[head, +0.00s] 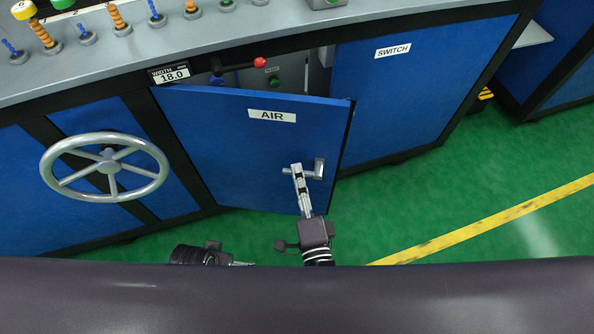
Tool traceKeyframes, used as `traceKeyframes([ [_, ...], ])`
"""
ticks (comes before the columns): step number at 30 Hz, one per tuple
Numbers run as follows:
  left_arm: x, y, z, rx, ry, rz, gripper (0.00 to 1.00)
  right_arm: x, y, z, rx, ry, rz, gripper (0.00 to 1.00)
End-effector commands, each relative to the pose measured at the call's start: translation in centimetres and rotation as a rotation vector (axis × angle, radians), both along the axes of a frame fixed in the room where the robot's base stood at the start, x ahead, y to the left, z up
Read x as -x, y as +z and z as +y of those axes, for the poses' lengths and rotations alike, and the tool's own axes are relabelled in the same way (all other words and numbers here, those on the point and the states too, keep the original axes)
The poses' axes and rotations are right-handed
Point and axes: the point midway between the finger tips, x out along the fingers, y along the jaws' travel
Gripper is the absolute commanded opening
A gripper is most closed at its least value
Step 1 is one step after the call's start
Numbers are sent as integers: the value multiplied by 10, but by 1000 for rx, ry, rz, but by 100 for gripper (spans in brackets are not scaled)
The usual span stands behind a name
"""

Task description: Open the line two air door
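The blue door labelled AIR (230,150) stands ajar, its right edge swung out from the cabinet, with a dark gap above and behind it. A silver lever handle (318,169) sits near its right edge. My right gripper (298,172) is at this handle, its fingers overlapping the lever. The fingers show nearly edge-on, so I cannot tell how tightly they close on it. My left gripper (242,263) shows only as a small tip low in the picture, below the door and away from it; the rest is hidden.
A grey handwheel (105,167) stands out left of the door. The closed SWITCH panel (410,90) is at right. Green floor (400,205) with a yellow line (480,226) is clear on the right.

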Motion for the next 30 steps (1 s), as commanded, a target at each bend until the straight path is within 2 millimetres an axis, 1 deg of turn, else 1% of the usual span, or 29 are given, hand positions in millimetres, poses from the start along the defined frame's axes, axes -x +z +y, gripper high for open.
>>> traceKeyframes([
  [1,0,0,0,0,0,1,100,12,-1,-2,1,2,3,29],
  [6,0,0,0,0,0,1,100,49,-1,-9,1,3,4,29],
  [9,0,0,0,0,0,1,100,68,-1,-13,1,3,4,29],
  [13,0,0,0,0,0,1,100,86,-1,-17,1,2,3,29],
  [18,0,0,0,0,0,1,100,97,0,-19,0,3,1,29],
  [26,0,0,0,0,-1,1,100,98,0,-19,0,2,1,29],
  [30,0,0,0,0,0,1,100,96,-3,-18,23,16,8,15],
])
